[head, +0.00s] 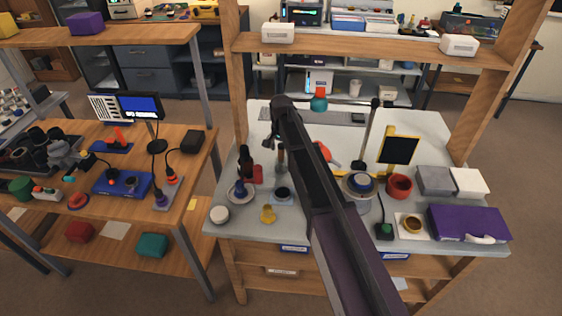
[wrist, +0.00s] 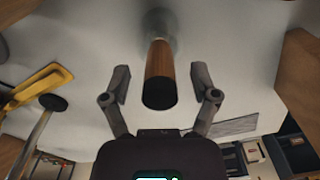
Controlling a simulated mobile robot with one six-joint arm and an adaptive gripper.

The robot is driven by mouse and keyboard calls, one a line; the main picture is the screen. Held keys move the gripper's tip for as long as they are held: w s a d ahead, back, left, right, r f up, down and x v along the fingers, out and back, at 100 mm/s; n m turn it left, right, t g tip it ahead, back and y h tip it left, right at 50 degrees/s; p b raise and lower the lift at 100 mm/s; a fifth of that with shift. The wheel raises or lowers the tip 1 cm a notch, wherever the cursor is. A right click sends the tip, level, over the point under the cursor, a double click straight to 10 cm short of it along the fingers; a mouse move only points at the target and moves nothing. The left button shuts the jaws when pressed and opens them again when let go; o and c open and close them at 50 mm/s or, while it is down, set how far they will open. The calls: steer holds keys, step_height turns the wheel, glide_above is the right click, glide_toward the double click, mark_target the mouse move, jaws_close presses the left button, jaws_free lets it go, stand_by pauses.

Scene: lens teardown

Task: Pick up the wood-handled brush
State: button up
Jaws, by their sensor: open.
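The wood-handled brush (wrist: 160,68) stands in the middle of the wrist view, with a brown wooden handle and a black end toward me. Its far end is blurred and pale against the grey worktop. My gripper (wrist: 161,80) is open, with one finger on each side of the handle and a visible gap on both sides. In the head view the brush (head: 280,157) shows as a small brown upright piece, partly beside my dark arm. My gripper (head: 273,138) is just above it there, small and partly hidden by the arm.
On the grey worktop (head: 240,218) a dark bottle (head: 246,163) and a red item (head: 258,174) stand close left of the brush. A dark-topped jar (head: 282,194) is in front. A red ring cup (head: 399,186) and a purple case (head: 467,223) are to the right. A wooden shelf (head: 370,48) crosses behind.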

steer(key=shift+f+b, duration=0.4)
steer(key=shift+f, duration=0.3)
jaws_close()
